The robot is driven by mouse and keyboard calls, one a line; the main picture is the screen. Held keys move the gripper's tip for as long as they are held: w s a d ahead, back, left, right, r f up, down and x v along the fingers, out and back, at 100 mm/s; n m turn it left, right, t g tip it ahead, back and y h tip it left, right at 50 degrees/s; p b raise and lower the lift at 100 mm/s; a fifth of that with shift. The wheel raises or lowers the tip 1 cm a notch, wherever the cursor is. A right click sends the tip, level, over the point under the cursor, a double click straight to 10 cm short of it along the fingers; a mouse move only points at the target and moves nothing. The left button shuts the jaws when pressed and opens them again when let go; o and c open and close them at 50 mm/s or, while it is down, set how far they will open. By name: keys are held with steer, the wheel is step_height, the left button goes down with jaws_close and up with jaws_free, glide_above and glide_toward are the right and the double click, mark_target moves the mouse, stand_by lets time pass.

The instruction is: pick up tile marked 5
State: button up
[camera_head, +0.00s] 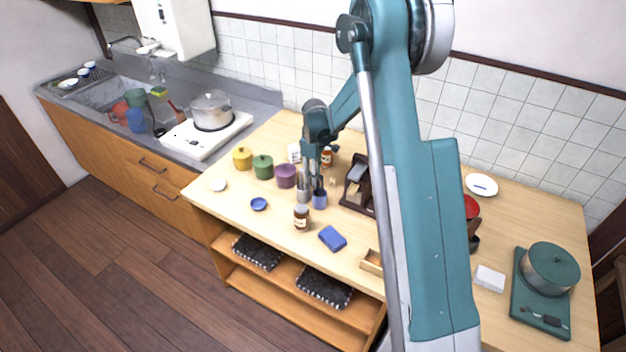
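My gripper (311,168) is lowered over the middle of the wooden counter, just behind a blue cup (320,200) that holds dark utensils. Its fingers are small and overlap the things behind, so I cannot tell whether they are open or shut. I cannot make out a tile marked 5. A small pale block (333,181) lies to the right of the gripper, and no marking on it is readable. A white item with dark marks (294,153) stands behind the gripper to the left, too small to read.
Yellow (242,158), green (263,167) and purple (286,176) lidded pots stand left of the gripper. A brown jar (301,218) and a blue block (332,238) are in front. A dark wooden rack (357,185) stands right. My arm hides part of the counter.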

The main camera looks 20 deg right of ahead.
stand_by(0.5)
steer(key=c, duration=0.7)
steer(key=shift+r+p, duration=0.3)
steer(key=shift+r, duration=4.7)
